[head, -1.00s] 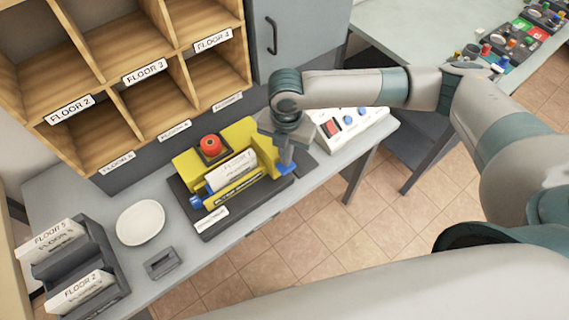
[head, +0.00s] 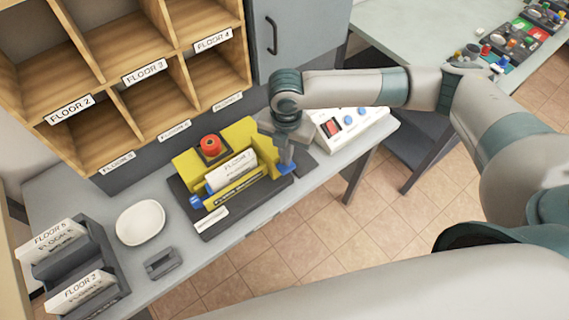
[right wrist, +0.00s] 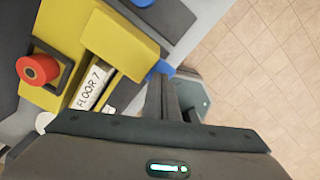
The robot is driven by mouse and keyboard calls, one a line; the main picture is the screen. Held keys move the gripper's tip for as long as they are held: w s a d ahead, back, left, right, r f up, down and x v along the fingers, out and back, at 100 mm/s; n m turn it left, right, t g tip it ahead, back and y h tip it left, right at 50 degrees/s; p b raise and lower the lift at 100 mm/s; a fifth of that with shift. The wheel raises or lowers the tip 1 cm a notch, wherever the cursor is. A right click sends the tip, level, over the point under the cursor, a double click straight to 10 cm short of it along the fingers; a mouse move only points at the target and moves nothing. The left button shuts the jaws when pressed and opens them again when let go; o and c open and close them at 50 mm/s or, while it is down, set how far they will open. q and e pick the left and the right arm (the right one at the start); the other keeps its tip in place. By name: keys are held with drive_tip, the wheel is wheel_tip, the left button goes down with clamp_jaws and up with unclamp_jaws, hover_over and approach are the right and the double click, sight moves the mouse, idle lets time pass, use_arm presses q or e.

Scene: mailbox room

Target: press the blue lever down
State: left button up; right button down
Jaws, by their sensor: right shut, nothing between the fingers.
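The yellow machine (head: 186,163) sits on a dark base on the grey table, with a red button (head: 211,145) on top and a white Floor 7 envelope (head: 233,172) in its slot. A blue lever (head: 287,169) shows at its right front end, partly hidden by my gripper; blue also shows beside the fingers in the right wrist view (right wrist: 160,70). My right gripper (head: 286,156) points down, shut and empty, with its fingertips at the lever. I cannot tell whether they touch it. The fingers also show in the right wrist view (right wrist: 165,105). My left gripper is out of view.
A white control panel (head: 352,125) with red and blue buttons stands just right of the machine. Wooden pigeonholes (head: 150,60) rise behind. A white dish (head: 140,222), a small grey holder (head: 162,263) and an envelope rack (head: 110,285) are at left. Open floor lies in front.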

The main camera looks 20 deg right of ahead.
drive_tip(key=shift+f, duration=0.2)
drive_tip(key=shift+f+b, duration=1)
drive_tip(key=shift+f, duration=1.3)
wheel_tip(320, 180, up, 10)
drive_tip(key=p, duration=1)
drive_tip(key=shift+r, duration=0.1)
